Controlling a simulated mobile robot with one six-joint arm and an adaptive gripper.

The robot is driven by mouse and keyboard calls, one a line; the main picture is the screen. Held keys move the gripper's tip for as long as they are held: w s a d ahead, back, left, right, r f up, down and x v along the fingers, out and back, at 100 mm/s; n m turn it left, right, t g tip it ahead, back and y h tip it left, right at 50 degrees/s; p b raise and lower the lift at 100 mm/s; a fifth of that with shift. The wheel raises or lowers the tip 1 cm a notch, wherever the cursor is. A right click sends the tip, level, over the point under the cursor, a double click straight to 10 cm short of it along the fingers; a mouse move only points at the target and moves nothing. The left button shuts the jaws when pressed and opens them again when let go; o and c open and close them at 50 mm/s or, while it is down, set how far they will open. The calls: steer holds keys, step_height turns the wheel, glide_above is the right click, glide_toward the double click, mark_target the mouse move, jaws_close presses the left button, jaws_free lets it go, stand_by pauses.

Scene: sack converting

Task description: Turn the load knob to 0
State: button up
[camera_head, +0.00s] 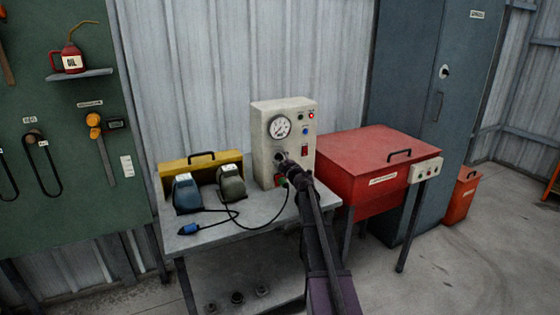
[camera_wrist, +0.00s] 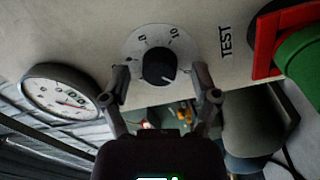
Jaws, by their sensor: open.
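The load knob (camera_wrist: 158,68) is a round black knob on a pale dial plate (camera_wrist: 132,50) with a 0 and a 10 printed on it. A light pointer mark on the knob faces the lower right in the wrist view, away from the 0. My gripper (camera_wrist: 165,88) is open, with one finger on each side just below the knob in that view. I cannot tell whether either finger touches it. In the head view my gripper (camera_head: 284,160) is at the front of the cream tester box (camera_head: 264,150) and hides the knob.
A pressure gauge (camera_wrist: 60,92) is beside the knob, and a green and red part (camera_wrist: 298,50) is on the other side by the TEST label. Two dark units (camera_head: 187,195) and a cable lie on the bench (camera_head: 208,238). A red cabinet (camera_head: 365,160) stands right.

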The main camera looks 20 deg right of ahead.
mark_target(280, 158)
steer(key=m, duration=0.1)
steer(key=s+m, duration=0.1)
steer(key=m, duration=0.1)
steer(key=s+m, duration=0.1)
steer(key=m, duration=0.2)
steer(key=s+m, duration=0.1)
steer(key=m, duration=0.3)
steer(key=shift+s+a, duration=0.1)
steer(key=shift+s, duration=0.3)
steer(key=m, duration=0.2)
steer(key=s+m, duration=0.1)
steer(key=m, duration=0.2)
steer(key=shift+s+m, duration=0.4)
steer(key=s+m, duration=0.4)
steer(key=m, duration=0.8)
steer(key=s+m+h+p, duration=0.1)
steer(key=s+m, duration=0.3)
steer(key=m, duration=0.9)
steer(key=shift+s+a+g, duration=0.2)
steer(key=shift+a+g, duration=0.05)
steer(key=shift+g, duration=0.05)
steer(key=w, duration=1.3)
steer(key=shift+w+d, duration=0.3)
steer(key=shift+w, duration=0.1)
